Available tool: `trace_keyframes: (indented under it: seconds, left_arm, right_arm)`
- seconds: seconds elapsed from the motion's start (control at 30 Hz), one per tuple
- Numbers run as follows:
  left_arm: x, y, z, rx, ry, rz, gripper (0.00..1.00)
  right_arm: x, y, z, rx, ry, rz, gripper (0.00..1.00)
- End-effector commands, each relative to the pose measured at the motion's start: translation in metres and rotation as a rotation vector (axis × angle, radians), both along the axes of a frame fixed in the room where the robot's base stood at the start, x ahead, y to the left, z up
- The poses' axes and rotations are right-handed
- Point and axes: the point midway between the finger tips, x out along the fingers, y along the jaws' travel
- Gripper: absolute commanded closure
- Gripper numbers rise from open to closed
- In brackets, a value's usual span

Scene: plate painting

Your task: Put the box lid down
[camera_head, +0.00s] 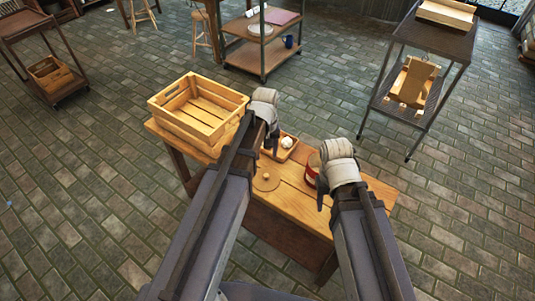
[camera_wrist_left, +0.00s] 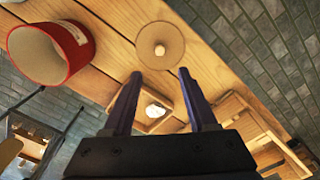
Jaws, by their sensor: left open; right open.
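The round wooden lid (camera_head: 266,181) with a small knob lies on the wooden table (camera_head: 305,211), and it also shows in the left wrist view (camera_wrist_left: 160,45). My left gripper (camera_head: 271,145) is open and empty; in the left wrist view its fingers (camera_wrist_left: 159,74) point toward the lid with nothing between them. The red round box (camera_head: 312,170) stands on the table, partly hidden by my right arm; in the left wrist view the box (camera_wrist_left: 52,52) has an open top. My right gripper (camera_head: 322,195) is open beside the box, and its fingertips are hard to make out.
A small wooden tray (camera_head: 291,155) with a white lump (camera_head: 287,142) lies behind the lid. A large empty wooden crate (camera_head: 198,108) fills the table's left end. Carts and shelves stand apart on the brick floor. The table's front right is clear.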

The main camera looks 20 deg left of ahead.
Motion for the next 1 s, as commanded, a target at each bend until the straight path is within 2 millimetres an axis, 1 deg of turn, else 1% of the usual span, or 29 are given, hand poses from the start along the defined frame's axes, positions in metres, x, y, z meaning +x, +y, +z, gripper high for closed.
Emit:
trace_keyframes:
  seconds: [0.07,0.17,0.2,0.23,0.3,0.4,0.43,0.5,0.57,0.83,0.93,1.0]
  left_arm:
    - [-0.016,-0.014,-0.001,0.007,0.006,-0.067,0.42]
    - [-0.054,-0.046,-0.001,0.03,0.018,-0.252,0.42]
    - [-0.07,-0.058,-0.001,0.04,0.025,-0.338,0.42]
    - [-0.082,-0.067,-0.001,0.047,0.031,-0.398,0.42]
    - [-0.106,-0.081,0.0,0.064,0.042,-0.527,0.42]
    - [-0.13,-0.096,0.0,0.082,0.055,-0.668,0.42]
    - [-0.135,-0.098,0.0,0.086,0.058,-0.698,0.42]
    - [-0.142,-0.102,0.001,0.092,0.063,-0.745,0.42]
    - [-0.144,-0.103,0.001,0.094,0.065,-0.762,0.42]
    - [-0.142,-0.104,0.002,0.093,0.065,-0.763,0.42]
    - [-0.142,-0.104,0.011,0.093,0.065,-0.762,0.42]
    - [-0.142,-0.104,0.023,0.093,0.065,-0.762,0.42]
  right_arm:
    - [0.0,0.0,-0.001,0.0,0.0,0.0,0.5]
    - [0.0,0.0,-0.001,0.0,0.0,0.0,0.5]
    - [0.0,0.0,-0.001,0.0,0.0,0.0,0.5]
    - [0.0,0.0,-0.001,0.0,0.0,0.0,0.5]
    - [0.0,0.0,-0.001,0.0,0.0,0.0,0.5]
    - [0.0,0.0,-0.001,0.0,0.0,0.0,0.5]
    - [0.0,0.0,-0.001,0.0,0.0,0.0,0.5]
    - [0.0,0.0,-0.001,0.0,0.0,0.0,0.5]
    - [0.0,0.0,-0.001,0.0,0.0,0.0,0.5]
    - [0.0,0.0,0.0,0.0,0.0,0.0,0.5]
    - [0.0,0.0,0.01,0.0,0.0,0.0,0.5]
    - [0.0,0.0,0.021,0.0,0.0,0.0,0.5]
